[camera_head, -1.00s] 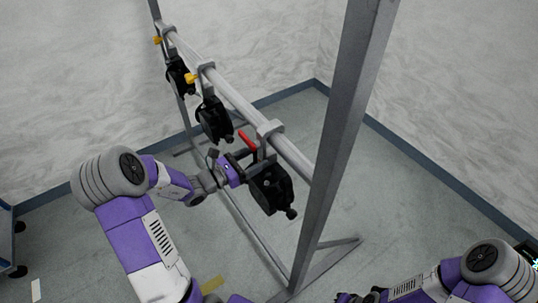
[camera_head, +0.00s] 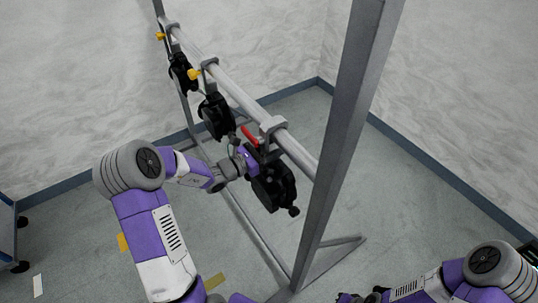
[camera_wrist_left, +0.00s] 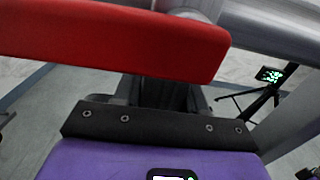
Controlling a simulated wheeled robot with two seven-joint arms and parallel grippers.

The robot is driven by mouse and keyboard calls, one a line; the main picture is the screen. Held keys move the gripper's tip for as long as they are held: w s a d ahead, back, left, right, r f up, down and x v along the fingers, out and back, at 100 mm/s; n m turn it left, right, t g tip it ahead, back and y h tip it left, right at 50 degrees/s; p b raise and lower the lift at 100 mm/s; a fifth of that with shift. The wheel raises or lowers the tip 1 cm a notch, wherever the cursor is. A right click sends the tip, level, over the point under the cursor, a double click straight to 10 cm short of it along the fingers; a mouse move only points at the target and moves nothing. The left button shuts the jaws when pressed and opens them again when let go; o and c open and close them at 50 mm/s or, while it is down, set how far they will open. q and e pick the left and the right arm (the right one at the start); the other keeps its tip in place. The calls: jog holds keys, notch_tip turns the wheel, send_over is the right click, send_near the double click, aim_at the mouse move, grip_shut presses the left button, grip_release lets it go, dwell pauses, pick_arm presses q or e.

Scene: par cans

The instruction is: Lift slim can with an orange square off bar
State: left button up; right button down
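Three black cans hang from the grey bar (camera_head: 238,92) in the head view: a near one (camera_head: 272,188), a middle one (camera_head: 215,115) and a far one (camera_head: 183,72). No orange square shows on any of them, so I cannot tell which is the slim one. The near can has a red lever (camera_head: 250,135) at its clamp (camera_head: 272,125). My left gripper (camera_head: 252,160) is right at the near can, below the lever; its fingers are hidden. The red lever (camera_wrist_left: 120,40) crosses the left wrist view close up. My right gripper (camera_head: 360,298) is low, at the bottom edge, mostly cut off.
A thick grey upright post (camera_head: 345,130) stands right of the near can, with a foot (camera_head: 335,248) on the floor. A blue cart (camera_head: 8,235) is at the left edge. Floor right of the post is clear.

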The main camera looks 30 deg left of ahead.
pick_arm(q)
grip_shut()
jog(key=shift+r, duration=0.2)
jog(key=shift+w+r, duration=0.1)
